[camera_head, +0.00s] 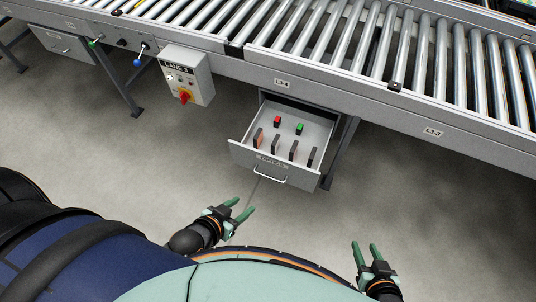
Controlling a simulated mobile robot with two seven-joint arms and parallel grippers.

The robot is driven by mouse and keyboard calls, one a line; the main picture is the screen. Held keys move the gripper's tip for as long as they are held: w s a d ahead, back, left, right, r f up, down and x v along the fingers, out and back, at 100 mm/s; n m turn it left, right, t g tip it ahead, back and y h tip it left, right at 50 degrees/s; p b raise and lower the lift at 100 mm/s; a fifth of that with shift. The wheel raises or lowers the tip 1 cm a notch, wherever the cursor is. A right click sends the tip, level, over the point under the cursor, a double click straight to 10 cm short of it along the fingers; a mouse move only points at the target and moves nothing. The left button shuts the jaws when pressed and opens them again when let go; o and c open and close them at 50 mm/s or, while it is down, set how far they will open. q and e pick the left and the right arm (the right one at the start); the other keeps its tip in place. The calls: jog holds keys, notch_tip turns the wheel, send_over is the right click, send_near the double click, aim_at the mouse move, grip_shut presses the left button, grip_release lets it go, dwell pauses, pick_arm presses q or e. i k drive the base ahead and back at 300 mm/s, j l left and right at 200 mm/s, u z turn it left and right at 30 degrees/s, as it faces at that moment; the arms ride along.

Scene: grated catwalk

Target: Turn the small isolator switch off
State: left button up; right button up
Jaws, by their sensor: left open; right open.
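A small grey control box (201,87) labelled "LANE 3" hangs on the side of the roller conveyor, left of the middle. My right gripper (367,249) is open and empty at the lower right, farther from the box.
An open drawer (240,157) under the conveyor (300,77) sticks out right of the box, holding red, green and dark pieces. Another grey drawer (57,43) is at the upper left. Green and blue knobs (138,63) are left of the box. The floor in front is clear.

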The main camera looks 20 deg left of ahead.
aim_at(183, 96)
jog(key=u, duration=1.3)
